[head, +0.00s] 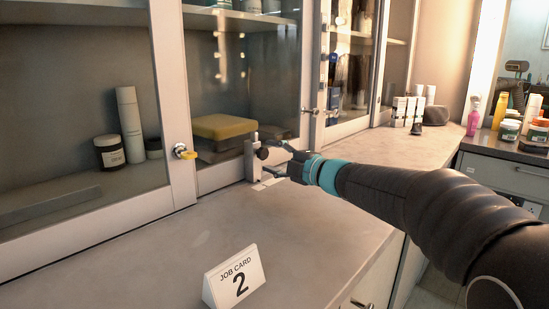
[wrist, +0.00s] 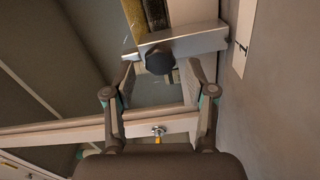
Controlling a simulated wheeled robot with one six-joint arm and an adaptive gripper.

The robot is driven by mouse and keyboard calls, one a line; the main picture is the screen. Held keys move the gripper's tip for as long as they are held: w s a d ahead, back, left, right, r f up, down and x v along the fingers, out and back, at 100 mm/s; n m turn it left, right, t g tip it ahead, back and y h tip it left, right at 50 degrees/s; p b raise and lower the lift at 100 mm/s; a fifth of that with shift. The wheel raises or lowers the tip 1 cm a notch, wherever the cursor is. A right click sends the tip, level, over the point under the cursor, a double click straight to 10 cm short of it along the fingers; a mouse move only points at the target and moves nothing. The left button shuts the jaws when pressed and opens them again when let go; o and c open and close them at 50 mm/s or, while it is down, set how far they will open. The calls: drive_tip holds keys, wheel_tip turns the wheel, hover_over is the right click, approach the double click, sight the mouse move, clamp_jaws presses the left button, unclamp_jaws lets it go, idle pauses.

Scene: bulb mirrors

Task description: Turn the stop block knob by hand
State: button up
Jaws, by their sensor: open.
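The stop block (head: 249,158) is a pale grey upright piece on the counter against the cabinet front. Its dark round knob (head: 262,153) faces my arm. In the wrist view the stop block (wrist: 195,40) is a pale bar across the top, and the black lobed knob (wrist: 159,59) sticks out from it. My gripper (wrist: 160,75) is open, with one finger on each side of the knob and a visible gap at both sides. In the head view my gripper (head: 278,162) is right beside the knob, and the fingers partly overlap the block.
Glass-fronted cabinets with a brass knob (head: 184,152) stand behind the block. Yellow folded cloths (head: 224,126) lie inside, behind glass. A job card marked 2 (head: 235,279) stands on the counter (head: 150,250) in front. Small boxes (head: 404,111) stand farther along. The counter's middle is clear.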

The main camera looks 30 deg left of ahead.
drive_tip(key=shift+a, duration=0.1)
drive_tip(key=shift+x, duration=0.95)
drive_tip(key=c, duration=0.9)
drive_tip(key=shift+f+n+b, duration=0.2)
drive_tip(key=shift+n+b, duration=0.4)
drive_tip(key=shift+b, duration=0.25)
drive_tip(key=o, duration=0.5)
drive_tip(key=shift+r+n, duration=0.1)
drive_tip(key=shift+n, duration=0.2)
drive_tip(key=o, duration=0.5)
drive_tip(key=shift+r, duration=0.1)
